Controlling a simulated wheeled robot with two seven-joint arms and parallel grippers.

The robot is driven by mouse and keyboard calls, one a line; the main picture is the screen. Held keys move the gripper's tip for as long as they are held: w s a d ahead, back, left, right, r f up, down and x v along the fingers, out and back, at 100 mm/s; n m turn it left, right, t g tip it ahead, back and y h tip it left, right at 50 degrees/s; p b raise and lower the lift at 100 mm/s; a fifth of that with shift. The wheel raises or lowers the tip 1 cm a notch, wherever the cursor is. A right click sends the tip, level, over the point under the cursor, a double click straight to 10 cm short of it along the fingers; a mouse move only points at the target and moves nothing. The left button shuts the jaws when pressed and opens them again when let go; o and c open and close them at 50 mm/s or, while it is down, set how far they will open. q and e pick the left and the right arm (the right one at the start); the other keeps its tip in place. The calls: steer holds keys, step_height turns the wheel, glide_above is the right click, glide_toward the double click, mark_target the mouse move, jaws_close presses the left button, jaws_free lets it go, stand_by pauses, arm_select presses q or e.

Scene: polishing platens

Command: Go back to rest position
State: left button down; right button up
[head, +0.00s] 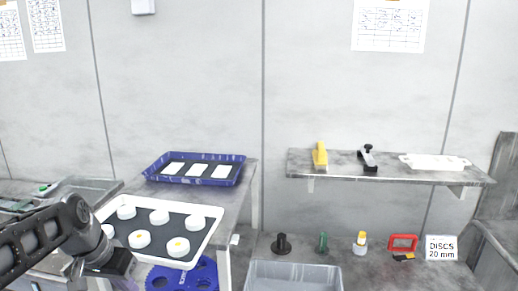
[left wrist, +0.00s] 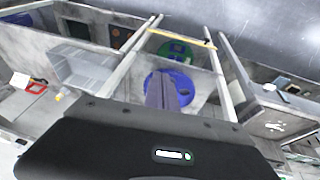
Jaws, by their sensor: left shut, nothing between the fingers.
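My left gripper (left wrist: 163,95) is shut and empty in the left wrist view, its fingers pointing away from the camera. In the head view my left arm comes in from the left, and its dark gripper body (head: 112,264) hangs by the front left of a white tray (head: 213,228). The fingertips are hard to make out there. The tray has a dark lining and holds several white round pieces (head: 160,216), some with a yellow dot. My right gripper is in neither view.
A blue tray (head: 238,174) with white rectangular pieces lies behind the white tray. A blue disc with holes (head: 207,272) is below; the left wrist view also shows a blue disc (left wrist: 183,83). A grey bin (head: 293,267) and a wall shelf (head: 400,177) stand to the right.

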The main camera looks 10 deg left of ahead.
arm_select(q)
steer(key=d+f+h+b, duration=0.1)
steer(key=d+f, duration=0.4)
steer(key=f, duration=0.4)
steer(key=w+d+f+g, duration=0.1)
steer(key=d+f, duration=0.4)
steer(key=f, duration=0.4)
steer(key=d+f+h+b, duration=0.1)
steer(key=d+f, duration=0.5)
steer(key=f, duration=0.4)
steer(key=s+d+f+n+g, duration=0.1)
steer(key=s+d+f, duration=0.5)
steer(key=s+f, duration=0.3)
steer(key=s+d+f+g+b, duration=0.1)
steer(key=s+d+f, duration=0.6)
steer(key=s, duration=0.3)
steer(key=shift+s+f+n+h, duration=0.3)
steer(key=shift+f+n, duration=0.1)
steer(key=shift+f, duration=0.5)
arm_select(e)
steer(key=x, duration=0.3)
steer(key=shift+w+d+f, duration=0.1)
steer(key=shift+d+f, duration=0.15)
arm_select(q)
steer(key=c, duration=2.2)
jaws_free()
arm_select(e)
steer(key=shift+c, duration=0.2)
